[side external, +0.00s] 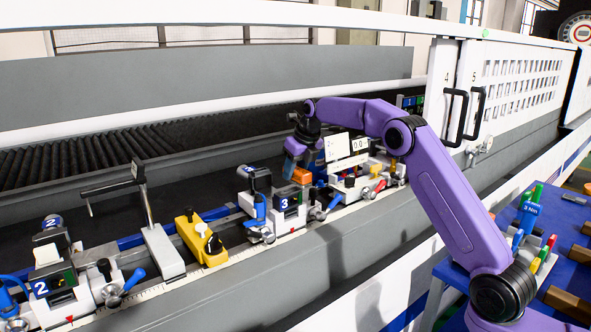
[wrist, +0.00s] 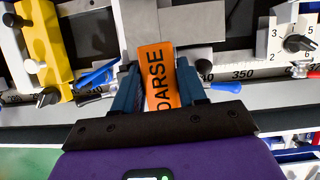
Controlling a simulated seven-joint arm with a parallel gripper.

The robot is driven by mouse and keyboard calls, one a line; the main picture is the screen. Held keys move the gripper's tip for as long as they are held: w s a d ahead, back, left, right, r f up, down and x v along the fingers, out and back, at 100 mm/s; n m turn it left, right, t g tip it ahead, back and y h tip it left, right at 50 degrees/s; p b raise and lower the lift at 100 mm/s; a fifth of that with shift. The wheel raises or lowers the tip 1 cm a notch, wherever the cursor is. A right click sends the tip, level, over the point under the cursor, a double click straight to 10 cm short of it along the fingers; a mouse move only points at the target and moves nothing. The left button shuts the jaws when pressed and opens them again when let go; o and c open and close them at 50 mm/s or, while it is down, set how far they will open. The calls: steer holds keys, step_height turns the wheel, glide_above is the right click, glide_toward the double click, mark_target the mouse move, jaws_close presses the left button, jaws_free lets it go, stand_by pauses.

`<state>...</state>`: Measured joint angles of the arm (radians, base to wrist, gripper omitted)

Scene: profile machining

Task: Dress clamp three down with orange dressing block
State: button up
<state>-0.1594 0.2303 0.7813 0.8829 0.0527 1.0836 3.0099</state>
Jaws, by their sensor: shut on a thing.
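An orange dressing block (wrist: 159,75), printed with letters that read "OARSE", is held between the two blue fingers of my gripper (wrist: 157,88) in the wrist view. In the side view the orange block (side external: 301,175) shows below my gripper (side external: 292,150), behind and a little right of clamp three's label. Clamp three (side external: 288,200) carries a blue "3" tag and sits on the rail. In the wrist view a grey metal block (wrist: 172,22) lies just past the orange block. I cannot tell whether the orange block touches it.
A yellow stop block (side external: 201,238) stands left of clamp three, and clamp two (side external: 52,283) is farther left. Right of clamp three stands a white unit with a dial (wrist: 299,43). Blue levers (wrist: 97,74) flank the held block.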

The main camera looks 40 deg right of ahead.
mark_target(288, 190)
steer(key=shift+f, duration=1.05)
steer(key=shift+a, duration=1.6)
steer(key=shift+a, duration=1.45)
steer(key=shift+d, duration=0.7)
steer(key=shift+s+d+f, duration=0.1)
steer(key=shift+d+f, duration=0.15)
steer(key=shift+d, duration=0.7)
